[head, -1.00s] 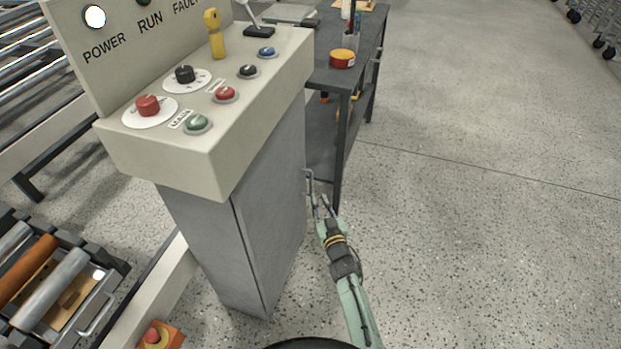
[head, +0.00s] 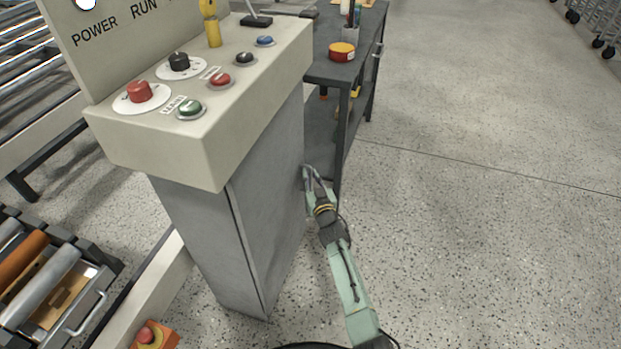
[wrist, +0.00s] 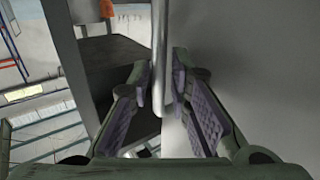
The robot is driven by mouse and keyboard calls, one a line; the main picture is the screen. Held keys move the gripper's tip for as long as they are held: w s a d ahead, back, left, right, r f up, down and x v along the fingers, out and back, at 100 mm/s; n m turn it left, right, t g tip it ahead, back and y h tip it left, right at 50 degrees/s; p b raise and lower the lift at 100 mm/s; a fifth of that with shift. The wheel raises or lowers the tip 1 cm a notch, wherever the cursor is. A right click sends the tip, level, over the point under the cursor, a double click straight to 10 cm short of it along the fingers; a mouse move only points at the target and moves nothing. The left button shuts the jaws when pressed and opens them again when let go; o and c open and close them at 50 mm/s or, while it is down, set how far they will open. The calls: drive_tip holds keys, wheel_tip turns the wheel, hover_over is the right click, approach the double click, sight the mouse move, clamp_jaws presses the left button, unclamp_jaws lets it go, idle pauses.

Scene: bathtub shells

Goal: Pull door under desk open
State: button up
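The grey cabinet door (head: 270,195) under the slanted control console (head: 215,130) looks closed. Its metal bar handle (wrist: 159,55) stands upright in the wrist view, in front of the pale door face (wrist: 235,65). My gripper (head: 308,174) is at the door's far edge in the head view. In the wrist view my gripper (wrist: 164,75) has its two padded fingers on either side of the handle, with a small gap still showing. It is open around the handle, not clamped. In the head view the handle is mostly hidden by the fingers.
A dark workbench (head: 350,65) with a red-yellow tin (head: 341,51) stands just behind the cabinet, close to my gripper. Open speckled floor (head: 480,220) lies to the right.

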drive_tip(key=shift+w+a, duration=0.1)
drive_tip(key=shift+w, duration=0.15)
drive_tip(key=shift+c, duration=0.2)
clamp_jaws()
idle(0.5)
